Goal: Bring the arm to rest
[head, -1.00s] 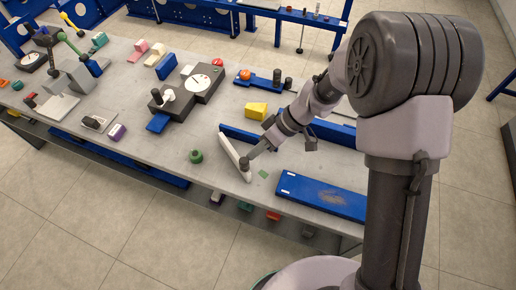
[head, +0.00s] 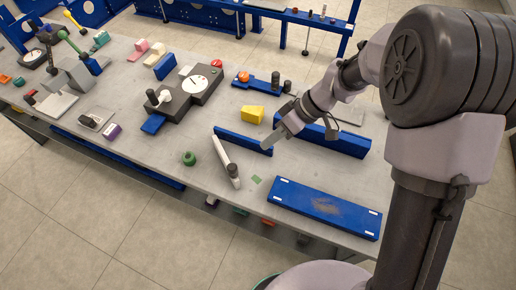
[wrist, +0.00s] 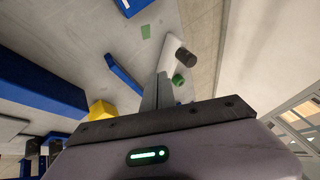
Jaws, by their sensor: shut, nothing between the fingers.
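My gripper (head: 268,144) is shut and empty. It hangs over the grey table, up and to the right of a white bar with a dark knob (head: 222,149), and is apart from the knob. My arm reaches in from the right, bent at the elbow. In the wrist view the shut fingers (wrist: 158,92) show end on with nothing between them. The white bar (wrist: 170,48) shows beyond them in that view.
Near the gripper are a blue bar (head: 243,141), a long blue block (head: 330,138), a yellow block (head: 252,114) and a blue plate (head: 320,207). A green ring (head: 189,158) and a dark dial device (head: 187,97) stand to the left. Bare table surrounds the ring.

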